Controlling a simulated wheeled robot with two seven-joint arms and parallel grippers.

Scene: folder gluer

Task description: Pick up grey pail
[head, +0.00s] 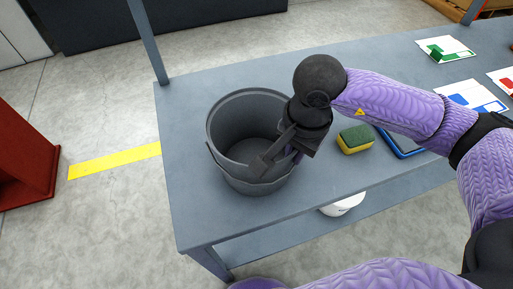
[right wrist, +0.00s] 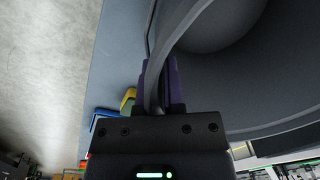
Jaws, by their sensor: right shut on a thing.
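The grey pail (head: 232,128) stands upright near the left end of the grey table, empty inside as far as I can see. My right gripper (head: 270,160) is at the pail's right front side, over its rim and handle. In the right wrist view the gripper (right wrist: 160,90) is shut on the pail's grey handle (right wrist: 172,38), which runs up between the fingers. The pail's body (right wrist: 235,85) fills the right side of that view. My left gripper is not in view.
The grey table (head: 190,215) has a green and yellow sponge (head: 355,139) right of the pail and a blue-edged tablet (head: 408,147) beyond it. Cards (head: 445,49) lie at the far right. A white round thing (head: 343,204) sits on the lower shelf.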

